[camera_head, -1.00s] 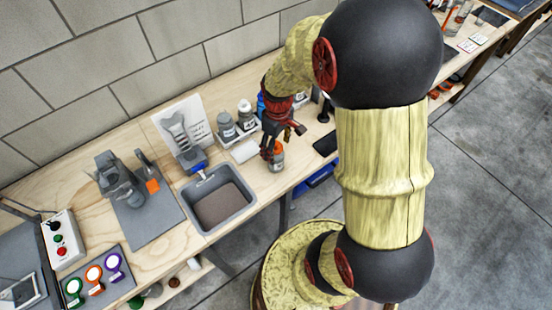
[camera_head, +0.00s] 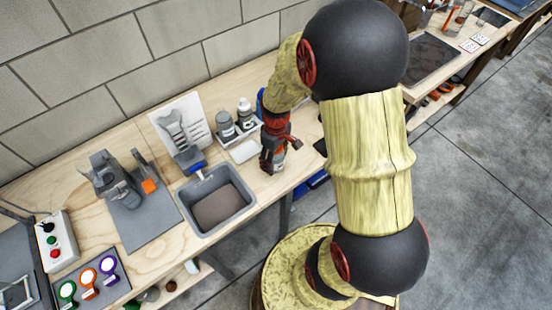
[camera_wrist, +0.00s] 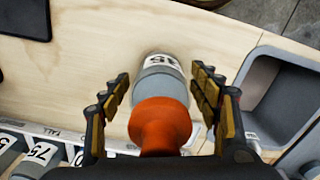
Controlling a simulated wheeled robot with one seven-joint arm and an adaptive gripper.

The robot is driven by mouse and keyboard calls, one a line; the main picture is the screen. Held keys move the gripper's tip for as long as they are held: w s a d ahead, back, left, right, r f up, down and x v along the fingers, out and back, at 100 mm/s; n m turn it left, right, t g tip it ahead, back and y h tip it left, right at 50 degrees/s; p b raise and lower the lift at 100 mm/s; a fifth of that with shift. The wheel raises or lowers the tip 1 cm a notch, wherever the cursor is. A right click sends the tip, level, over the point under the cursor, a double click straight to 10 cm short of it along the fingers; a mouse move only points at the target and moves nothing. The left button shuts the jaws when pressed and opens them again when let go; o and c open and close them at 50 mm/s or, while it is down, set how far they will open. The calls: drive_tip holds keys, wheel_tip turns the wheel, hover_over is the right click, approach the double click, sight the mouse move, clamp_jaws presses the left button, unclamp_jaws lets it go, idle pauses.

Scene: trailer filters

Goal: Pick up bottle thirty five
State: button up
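Bottle thirty five (camera_wrist: 160,90) is a grey bottle with an orange top and a white label reading 35, upside down in the wrist view. It stands on the wooden bench. My gripper (camera_wrist: 163,86) has its fingers on either side of the bottle, with a gap visible at the left finger; the right finger is very close to it. The gripper looks open around the bottle. In the head view my gripper (camera_head: 272,158) is low over the bench to the right of the sink and mostly hides the bottle.
A grey sink (camera_head: 217,201) lies left of my gripper. A tray (camera_wrist: 104,143) with several labelled bottles, one marked 75 (camera_wrist: 40,153), is behind it. The bench's front edge is near.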

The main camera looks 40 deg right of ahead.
drive_tip(key=c, duration=1.4)
drive_tip(key=shift+r, duration=0.1)
drive_tip(key=shift+c, duration=0.3)
